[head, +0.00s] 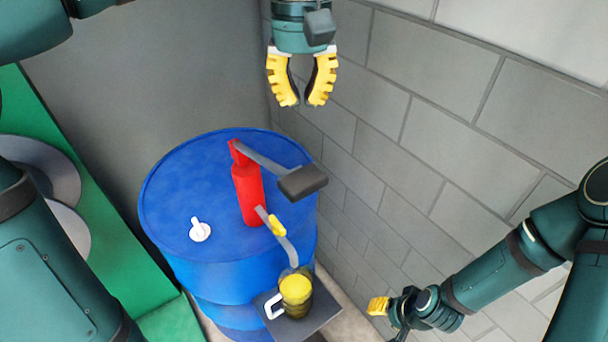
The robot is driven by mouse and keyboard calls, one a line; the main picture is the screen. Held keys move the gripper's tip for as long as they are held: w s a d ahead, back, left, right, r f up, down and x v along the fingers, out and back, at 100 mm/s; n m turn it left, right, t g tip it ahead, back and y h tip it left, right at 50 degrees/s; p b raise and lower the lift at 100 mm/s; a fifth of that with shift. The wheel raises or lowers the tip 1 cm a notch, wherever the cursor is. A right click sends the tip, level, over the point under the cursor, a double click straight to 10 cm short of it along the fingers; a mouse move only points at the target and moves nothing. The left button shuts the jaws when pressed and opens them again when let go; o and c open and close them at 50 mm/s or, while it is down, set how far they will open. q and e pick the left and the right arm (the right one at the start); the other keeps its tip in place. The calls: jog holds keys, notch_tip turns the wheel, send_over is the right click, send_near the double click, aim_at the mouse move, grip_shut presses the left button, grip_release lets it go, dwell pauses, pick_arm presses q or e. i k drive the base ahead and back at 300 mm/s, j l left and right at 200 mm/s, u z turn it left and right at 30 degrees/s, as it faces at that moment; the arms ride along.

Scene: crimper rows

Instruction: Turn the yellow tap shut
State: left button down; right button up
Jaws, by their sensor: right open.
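The yellow tap (277,226) sits on the grey spout (290,252) of a red pump (248,190) that stands on a blue drum (185,190). Its lever appears to lie roughly along the spout, though it is small in view. A glass jug (296,297) with a white handle and yellow contents stands under the spout's end. My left gripper (303,103) hangs at the top centre, above and beyond the pump, fingers apart and empty. My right gripper (378,306) is at the lower right, clear of the jug; its fingers are mostly hidden by the viewing angle.
The pump's grey lever with a black grip (303,182) reaches right above the tap. A white cap (200,231) is on the drum top. The jug's grey stand (328,308) is beside the drum. A block wall (430,130) borders the right; a green structure (120,240) stands left.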

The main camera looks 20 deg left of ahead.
aim_at(279, 229)
jog(key=k, duration=1)
